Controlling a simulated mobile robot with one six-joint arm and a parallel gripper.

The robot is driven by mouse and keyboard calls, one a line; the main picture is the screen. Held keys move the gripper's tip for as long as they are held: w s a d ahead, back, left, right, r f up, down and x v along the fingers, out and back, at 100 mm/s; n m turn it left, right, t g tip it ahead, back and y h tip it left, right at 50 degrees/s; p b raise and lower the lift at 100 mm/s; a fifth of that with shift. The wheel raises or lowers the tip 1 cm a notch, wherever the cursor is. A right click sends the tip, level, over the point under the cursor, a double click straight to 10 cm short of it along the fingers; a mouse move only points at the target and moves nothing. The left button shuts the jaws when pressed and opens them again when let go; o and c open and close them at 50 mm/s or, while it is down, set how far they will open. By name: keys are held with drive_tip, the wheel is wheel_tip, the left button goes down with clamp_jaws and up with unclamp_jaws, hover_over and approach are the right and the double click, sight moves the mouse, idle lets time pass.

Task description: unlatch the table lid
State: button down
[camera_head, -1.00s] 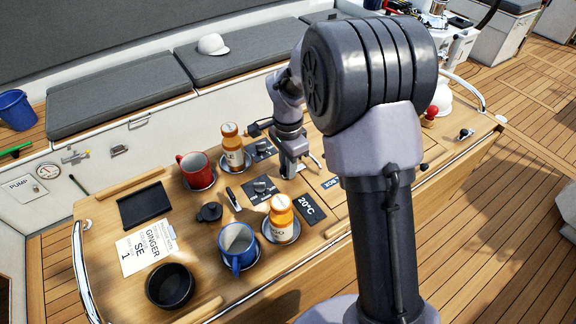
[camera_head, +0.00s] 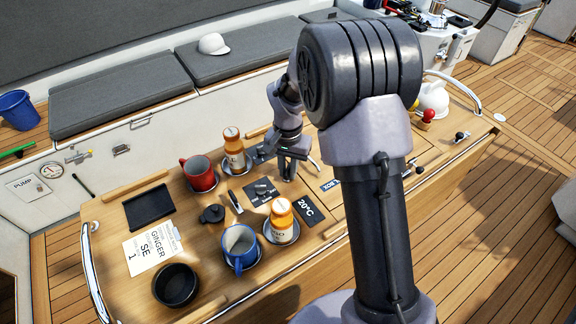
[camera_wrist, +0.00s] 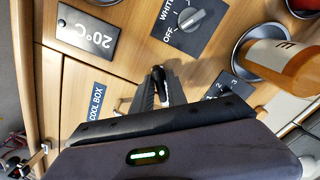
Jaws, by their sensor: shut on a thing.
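The table lid (camera_wrist: 85,122) is a wooden panel with a COOL BOX label (camera_wrist: 96,103), which also shows in the head view (camera_head: 330,185). My gripper (camera_wrist: 158,76) points down at the tabletop beside the lid's edge, between the label and the black switch panels. Its fingers are shut on a small dark piece, apparently the lid's latch, mostly hidden between the fingertips. In the head view my gripper (camera_head: 288,176) stands low over the table, and my arm covers part of the lid.
A switch panel (camera_wrist: 188,22) and a 20°C display (camera_wrist: 88,32) lie flat beside my gripper.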

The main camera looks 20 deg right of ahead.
sight(288, 168)
drive_tip(key=n+p, duration=0.2)
drive_tip(key=n, duration=0.3)
drive_tip(key=shift+r, duration=0.1)
drive_tip(key=shift+n+p, duration=0.85)
drive_tip(key=shift+n, duration=1.65)
drive_tip(key=c, duration=1.4)
unclamp_jaws()
drive_tip(key=shift+c, duration=0.2)
wheel_tip(288, 168, up, 17)
drive_tip(key=p, duration=0.4)
drive_tip(key=shift+r, duration=0.15)
